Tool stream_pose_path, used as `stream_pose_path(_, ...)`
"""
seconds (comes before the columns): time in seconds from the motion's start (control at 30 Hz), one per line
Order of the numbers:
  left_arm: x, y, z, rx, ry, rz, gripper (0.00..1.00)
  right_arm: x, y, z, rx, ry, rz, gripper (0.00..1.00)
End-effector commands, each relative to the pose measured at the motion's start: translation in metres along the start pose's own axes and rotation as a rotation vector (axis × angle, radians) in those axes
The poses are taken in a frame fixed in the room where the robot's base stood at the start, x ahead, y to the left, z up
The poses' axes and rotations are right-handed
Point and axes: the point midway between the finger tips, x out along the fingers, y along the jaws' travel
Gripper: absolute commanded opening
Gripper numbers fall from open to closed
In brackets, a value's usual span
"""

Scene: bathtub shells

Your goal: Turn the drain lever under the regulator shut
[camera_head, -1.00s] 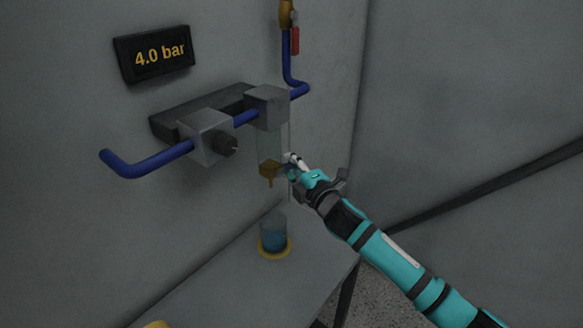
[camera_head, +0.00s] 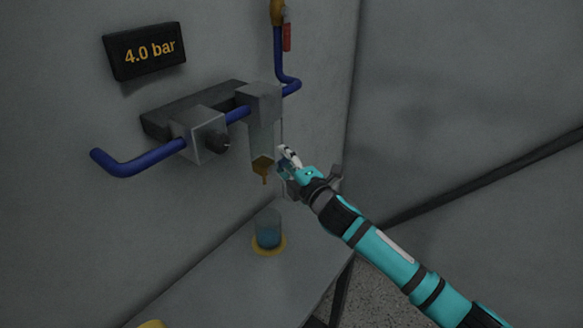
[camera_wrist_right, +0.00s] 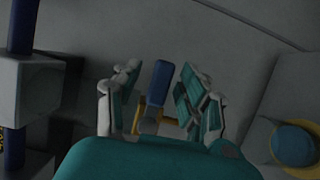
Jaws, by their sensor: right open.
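The regulator (camera_head: 200,135) is a grey block with a black knob on the blue pipe. To its right, a second grey block (camera_head: 259,103) carries a clear bowl with a brass drain (camera_head: 263,164) at its bottom. In the right wrist view, the blue drain lever (camera_wrist_right: 157,82) stands between my right gripper's fingers, with brass parts (camera_wrist_right: 140,112) behind it. My right gripper (camera_head: 284,163) is open beside the drain, with gaps visible on both sides of the lever. In the head view, the fingers largely hide the lever. My left gripper is not in view.
A cup of blue liquid (camera_head: 268,230) stands on a yellow ring (camera_head: 282,248) on the grey bench (camera_head: 235,285) below the drain. A red-handled valve (camera_head: 287,37) is on the upper pipe. A display (camera_head: 145,51) reads 4.0 bar.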

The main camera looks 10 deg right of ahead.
Motion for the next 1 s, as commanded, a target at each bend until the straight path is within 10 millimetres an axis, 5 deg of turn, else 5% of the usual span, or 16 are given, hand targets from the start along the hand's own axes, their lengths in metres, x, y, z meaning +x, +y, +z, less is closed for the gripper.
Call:
stream_pose_path(0.6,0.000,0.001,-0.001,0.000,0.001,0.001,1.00,-0.107,-0.002,0.001,-0.001,-0.001,-0.004,0.42)
stream_pose_path(1.0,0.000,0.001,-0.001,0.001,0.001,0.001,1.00,-0.118,-0.001,0.000,-0.001,-0.001,-0.002,0.42)
